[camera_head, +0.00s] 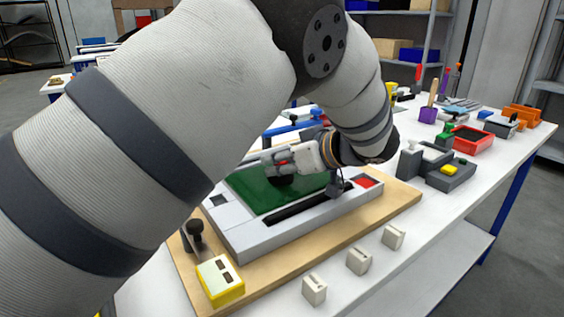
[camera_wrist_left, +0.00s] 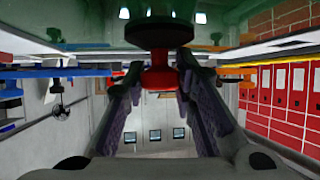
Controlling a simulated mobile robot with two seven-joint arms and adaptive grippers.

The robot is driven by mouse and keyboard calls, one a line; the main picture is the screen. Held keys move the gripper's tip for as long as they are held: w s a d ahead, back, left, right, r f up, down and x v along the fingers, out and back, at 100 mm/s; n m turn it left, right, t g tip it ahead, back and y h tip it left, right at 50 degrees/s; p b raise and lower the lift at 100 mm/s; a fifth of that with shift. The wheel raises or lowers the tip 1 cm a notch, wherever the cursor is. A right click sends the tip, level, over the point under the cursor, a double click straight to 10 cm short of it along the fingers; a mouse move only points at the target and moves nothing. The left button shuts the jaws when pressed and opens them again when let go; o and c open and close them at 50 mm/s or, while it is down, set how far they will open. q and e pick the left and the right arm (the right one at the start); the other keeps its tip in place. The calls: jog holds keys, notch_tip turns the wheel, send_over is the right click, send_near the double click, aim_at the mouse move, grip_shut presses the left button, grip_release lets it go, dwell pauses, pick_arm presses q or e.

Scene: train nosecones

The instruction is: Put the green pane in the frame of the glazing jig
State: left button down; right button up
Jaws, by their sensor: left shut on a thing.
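The green pane (camera_head: 262,192) lies level over the opening of the grey glazing jig (camera_head: 262,238) in the head view. I cannot tell whether it rests in the frame or hangs just above it. A dark strip (camera_head: 297,210) shows along its near right side. My left gripper (camera_head: 281,166) is over the pane, shut on a red-handled suction lifter. In the left wrist view the red handle (camera_wrist_left: 156,78) is between the fingers, and its dark cup (camera_wrist_left: 160,35) meets the pane (camera_wrist_left: 85,38). The arm hides the jig's far left part. My right gripper is not in view.
The jig stands on a wooden board (camera_head: 385,210) with a yellow block (camera_head: 220,280) and a dark knobbed clamp (camera_head: 196,238). Several small white blocks (camera_head: 358,260) stand along the front edge. A grey fixture (camera_head: 437,165) and a red tray (camera_head: 473,139) stand to the right.

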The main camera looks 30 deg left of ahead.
pick_arm(q)
jog(key=shift+r, duration=0.3)
jog(key=shift+f, duration=0.1)
jog(key=c, duration=1.3)
grip_release()
jog(key=shift+f, duration=0.15)
jog(key=shift+s, duration=0.1)
jog(key=shift+d+r, duration=0.15)
jog(key=shift+r, duration=0.1)
jog(key=v, duration=1.1)
jog(key=shift+d+r, duration=0.1)
jog(key=shift+d, duration=0.2)
